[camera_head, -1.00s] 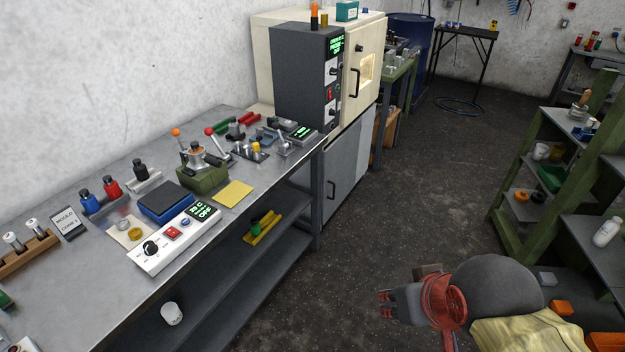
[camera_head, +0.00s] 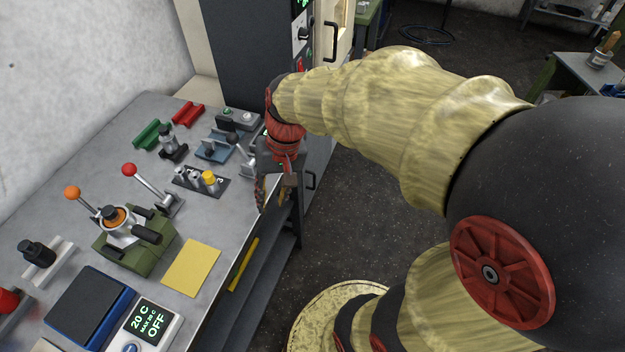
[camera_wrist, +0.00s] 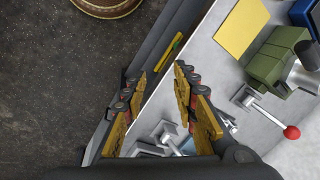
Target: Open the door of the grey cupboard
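The grey cupboard (camera_head: 321,152) stands beneath the cream oven, beyond the end of the bench. In the head view my arm hides most of its front; only a strip of the door and part of the black handle (camera_head: 311,181) show. From that strip I cannot tell whether the door is ajar. My gripper (camera_head: 270,201) points down over the bench's front edge, to the left of the handle and apart from it. In the wrist view its two yellow-padded fingers (camera_wrist: 160,76) are spread with nothing between them. The cupboard is not recognisable in the wrist view.
The steel bench (camera_head: 215,232) runs along the left, with a lever device (camera_head: 135,240), a yellow sheet (camera_head: 191,267) and several small tools on top. A lower shelf lies beneath it. The oven's tall dark control panel (camera_head: 248,50) rises behind my gripper.

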